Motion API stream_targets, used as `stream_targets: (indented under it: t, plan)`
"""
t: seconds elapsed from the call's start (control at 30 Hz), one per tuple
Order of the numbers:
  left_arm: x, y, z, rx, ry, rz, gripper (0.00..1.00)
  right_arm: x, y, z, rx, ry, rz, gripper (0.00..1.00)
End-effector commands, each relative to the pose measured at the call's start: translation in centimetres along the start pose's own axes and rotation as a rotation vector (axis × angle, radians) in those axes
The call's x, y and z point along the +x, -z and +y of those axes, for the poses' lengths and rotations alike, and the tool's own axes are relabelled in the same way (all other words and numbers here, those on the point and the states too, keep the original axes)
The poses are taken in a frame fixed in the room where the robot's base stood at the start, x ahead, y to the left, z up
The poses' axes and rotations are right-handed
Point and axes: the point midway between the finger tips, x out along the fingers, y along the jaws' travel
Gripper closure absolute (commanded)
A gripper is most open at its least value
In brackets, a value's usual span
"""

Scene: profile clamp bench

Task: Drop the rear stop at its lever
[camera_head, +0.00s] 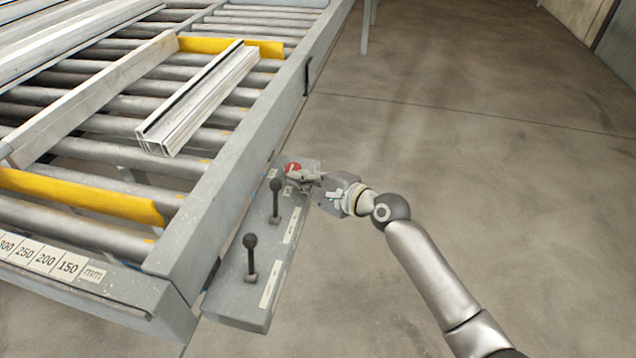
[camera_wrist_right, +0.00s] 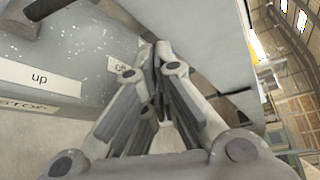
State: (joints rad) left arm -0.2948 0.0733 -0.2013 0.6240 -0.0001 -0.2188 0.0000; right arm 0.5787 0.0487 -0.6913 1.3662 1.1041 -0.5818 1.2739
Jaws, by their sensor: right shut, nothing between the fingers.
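The grey lever box (camera_head: 235,296) is fixed along the right side of the roller bench. Two upright levers with black knobs stand on it, a near lever (camera_head: 250,256) and a farther lever (camera_head: 275,198). A red knob (camera_head: 292,168) sits near its far end. My right gripper (camera_head: 297,177) is shut and empty just by the red knob; I cannot tell whether it touches. Its closed fingers (camera_wrist_right: 158,70) fill the right wrist view. A near yellow stop (camera_head: 80,196) and a far yellow stop (camera_head: 230,46) cross the rollers. My left gripper is not in view.
An aluminium profile (camera_head: 195,105) lies on the rollers between the stops, beside a long pale rail (camera_head: 95,97). A millimetre scale (camera_head: 50,262) runs along the front edge. Labels reading "up" (camera_wrist_right: 38,78) and "STOP" (camera_wrist_right: 25,105) show on the box. Floor to the right is clear.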

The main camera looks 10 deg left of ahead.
Motion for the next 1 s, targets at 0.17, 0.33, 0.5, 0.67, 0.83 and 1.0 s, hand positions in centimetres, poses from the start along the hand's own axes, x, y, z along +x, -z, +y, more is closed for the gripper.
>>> stream_targets:
  t: [0.17,0.33,0.5,0.67,0.83,1.0]
  plan:
    - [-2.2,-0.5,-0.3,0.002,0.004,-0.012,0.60,-1.2,-2.6,-0.2,0.000,-0.002,-0.002,1.00]
    - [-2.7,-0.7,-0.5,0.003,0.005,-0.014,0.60,-1.5,-3.5,-0.1,0.001,-0.001,-0.001,1.00]
    - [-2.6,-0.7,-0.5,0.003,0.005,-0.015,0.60,-1.6,-3.6,0.0,0.001,-0.001,0.000,1.00]
    - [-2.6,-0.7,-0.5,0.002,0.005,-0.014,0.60,-1.6,-3.6,0.0,0.001,-0.001,0.000,1.00]
    - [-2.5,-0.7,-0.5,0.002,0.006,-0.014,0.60,-1.6,-3.7,0.1,-0.009,0.005,-0.001,1.00]
    - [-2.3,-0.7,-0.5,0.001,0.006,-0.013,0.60,-1.8,-4.0,0.0,-0.042,0.025,-0.001,1.00]
